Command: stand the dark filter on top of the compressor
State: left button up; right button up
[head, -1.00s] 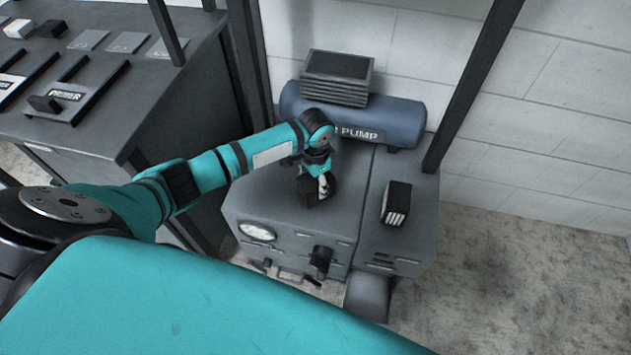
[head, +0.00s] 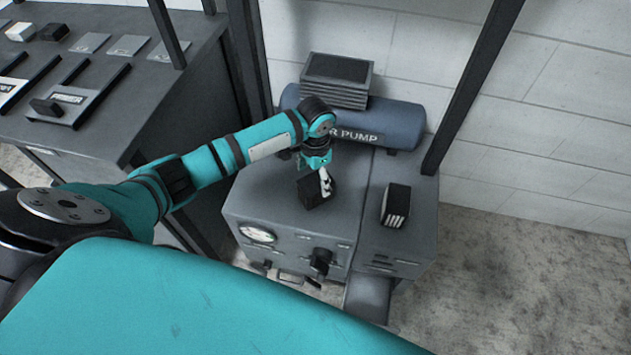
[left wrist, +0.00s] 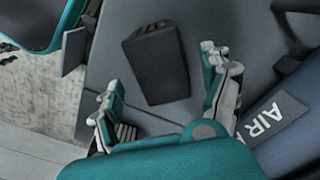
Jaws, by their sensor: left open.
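The dark filter (head: 313,194), a small black block, rests on the flat grey top of the compressor (head: 265,190). In the left wrist view the filter (left wrist: 157,65) shows whole, and the grey surface surrounds it. My left gripper (head: 325,176) is just above it in the head view and partly covers it. In the left wrist view the left gripper's fingers (left wrist: 162,80) are spread wide, one on each side of the filter, with clear gaps to it. My right gripper is not in view.
Another black block with a white-striped face (head: 397,206) stands on the compressor's right section. A blue tank labelled as a pump (head: 400,122) with a ribbed dark box (head: 338,80) lies behind. Dark posts (head: 470,85) flank the compressor. A bench (head: 120,110) is at left.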

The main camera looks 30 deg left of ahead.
pick_arm(q)
notch_tip(320, 180, up, 8)
jog(key=shift+p, duration=0.35)
